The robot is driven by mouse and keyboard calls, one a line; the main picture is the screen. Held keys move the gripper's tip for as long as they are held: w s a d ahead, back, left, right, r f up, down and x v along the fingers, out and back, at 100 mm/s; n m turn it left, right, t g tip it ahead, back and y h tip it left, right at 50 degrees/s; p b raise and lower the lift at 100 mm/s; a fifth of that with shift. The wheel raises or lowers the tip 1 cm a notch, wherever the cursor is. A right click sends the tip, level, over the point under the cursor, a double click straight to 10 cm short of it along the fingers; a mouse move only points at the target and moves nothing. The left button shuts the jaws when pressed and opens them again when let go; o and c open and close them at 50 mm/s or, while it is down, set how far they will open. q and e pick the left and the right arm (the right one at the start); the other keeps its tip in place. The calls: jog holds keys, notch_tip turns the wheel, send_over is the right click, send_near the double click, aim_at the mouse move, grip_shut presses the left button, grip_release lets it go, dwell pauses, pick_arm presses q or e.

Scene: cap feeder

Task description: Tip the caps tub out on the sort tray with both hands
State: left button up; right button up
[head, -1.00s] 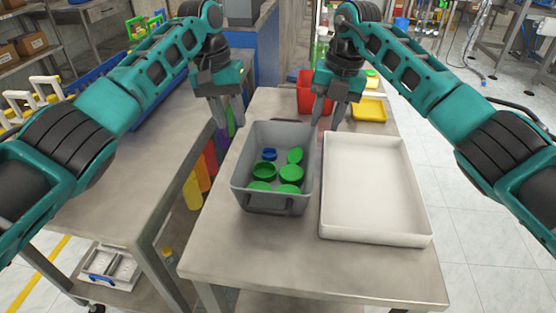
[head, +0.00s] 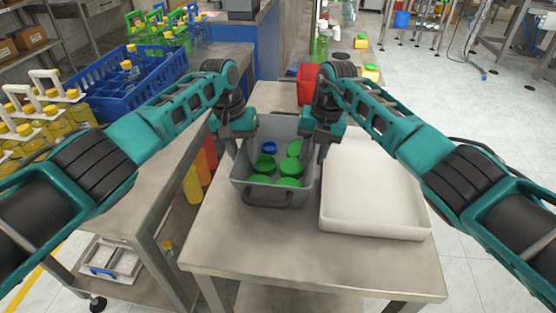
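The grey caps tub (head: 262,196) stands upright on the steel table. Inside it lie several green caps (head: 264,164) and a blue cap (head: 270,147). The white sort tray (head: 375,229) lies to its right, with no caps visible in it. My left gripper (head: 231,150) points down at the tub's left rim. My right gripper (head: 319,151) points down at the tub's right rim, beside the tray's left edge. The fingertips are small and partly hidden, so I cannot tell whether either gripper is open or shut on the rim.
A red bin (head: 309,82) stands behind the tub at the table's back. A lower bench (head: 150,170) on the left holds a blue crate (head: 135,95) with bottles. The table front (head: 300,255) is clear.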

pick_arm(q)
jog(key=shift+d+f, duration=0.1)
jog(key=shift+f, duration=0.5)
pick_arm(e)
jog(key=shift+a+f, duration=0.1)
jog(key=shift+f, duration=0.5)
pick_arm(q)
jog(key=shift+c, duration=0.4)
pick_arm(e)
jog(key=shift+c, duration=0.4)
pick_arm(q)
grip_shut()
pick_arm(e)
grip_shut()
jog(key=shift+r, duration=0.1)
